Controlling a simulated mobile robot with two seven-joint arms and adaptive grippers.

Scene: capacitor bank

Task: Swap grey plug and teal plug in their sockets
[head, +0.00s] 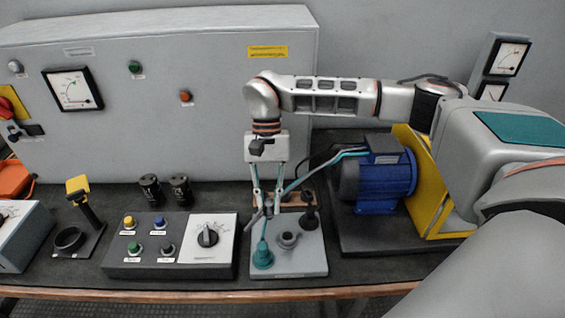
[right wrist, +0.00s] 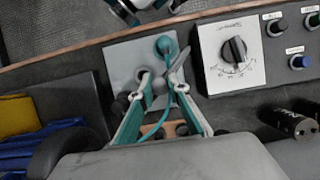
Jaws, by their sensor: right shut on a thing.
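My right gripper (head: 268,208) points down over the pale socket plate (head: 309,265). Its teal fingers are shut on the grey plug (right wrist: 181,64), which appears tilted, its far end slanting toward the teal plug in the right wrist view. The teal plug (head: 262,257) stands on the plate's front left; it also shows in the right wrist view (right wrist: 165,45). A grey ring-shaped socket (head: 288,240) near the plate's middle looks empty. A black post-like piece (head: 310,217) stands at the plate's back right. Part of what seems my left gripper shows at the right wrist view's top edge; its jaws are unclear.
A control box (head: 135,268) with buttons and a dial is close left of the plate. The blue motor (head: 378,185) stands on the right. Two black cylinders (head: 150,190) stand behind the box.

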